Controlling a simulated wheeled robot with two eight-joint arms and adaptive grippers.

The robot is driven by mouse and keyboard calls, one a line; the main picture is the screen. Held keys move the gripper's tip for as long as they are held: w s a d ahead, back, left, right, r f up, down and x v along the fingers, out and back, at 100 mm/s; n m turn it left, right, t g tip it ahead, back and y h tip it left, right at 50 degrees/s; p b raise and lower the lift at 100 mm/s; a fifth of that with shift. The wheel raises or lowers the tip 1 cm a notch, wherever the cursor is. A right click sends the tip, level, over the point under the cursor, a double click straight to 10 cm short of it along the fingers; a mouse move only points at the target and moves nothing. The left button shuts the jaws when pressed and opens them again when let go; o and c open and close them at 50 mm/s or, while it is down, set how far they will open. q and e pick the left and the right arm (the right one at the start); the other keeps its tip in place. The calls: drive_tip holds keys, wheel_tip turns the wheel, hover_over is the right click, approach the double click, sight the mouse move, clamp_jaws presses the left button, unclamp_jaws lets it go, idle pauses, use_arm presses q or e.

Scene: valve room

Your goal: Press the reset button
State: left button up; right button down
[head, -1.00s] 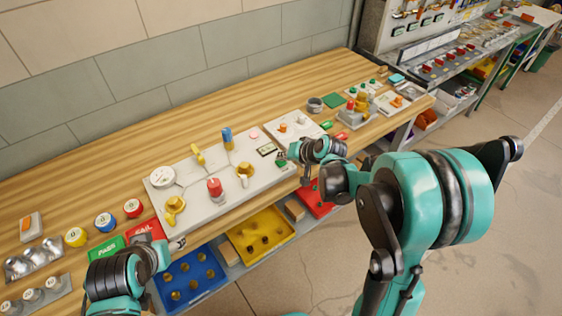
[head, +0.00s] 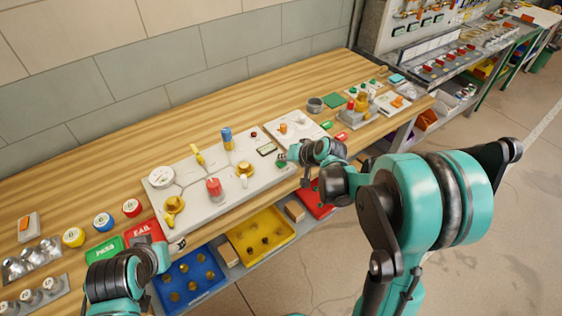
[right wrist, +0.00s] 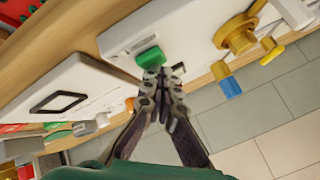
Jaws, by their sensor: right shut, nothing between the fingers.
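A green button (head: 281,163), which I take to be the reset button though no label is readable, is at the right end of the pale valve panel (head: 205,203). My right gripper (head: 291,158) is beside it and partly hides it. In the right wrist view, the shut, empty fingertips (right wrist: 158,72) overlap the lower edge of the green button (right wrist: 150,57). I cannot tell whether they touch it. My left gripper (head: 176,244) is near the bench's front edge by the red FAIL plate (head: 145,230); its jaws are too small to read.
The panel carries a red knob (head: 214,188), a blue-topped post (head: 227,138), yellow valve handles and a dark display (head: 266,149). A small dark red lamp (head: 253,134) is behind the display. Blue (head: 190,280) and yellow (head: 260,237) bins sit below the bench front.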

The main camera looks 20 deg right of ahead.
sight(283, 164)
drive_tip(key=shift+r+p, duration=0.65)
drive_tip(key=shift+r, duration=0.3)
wheel_tip(283, 164, up, 5)
drive_tip(key=p, duration=0.4)
drive_tip(key=shift+s, duration=0.1)
idle(0.6)
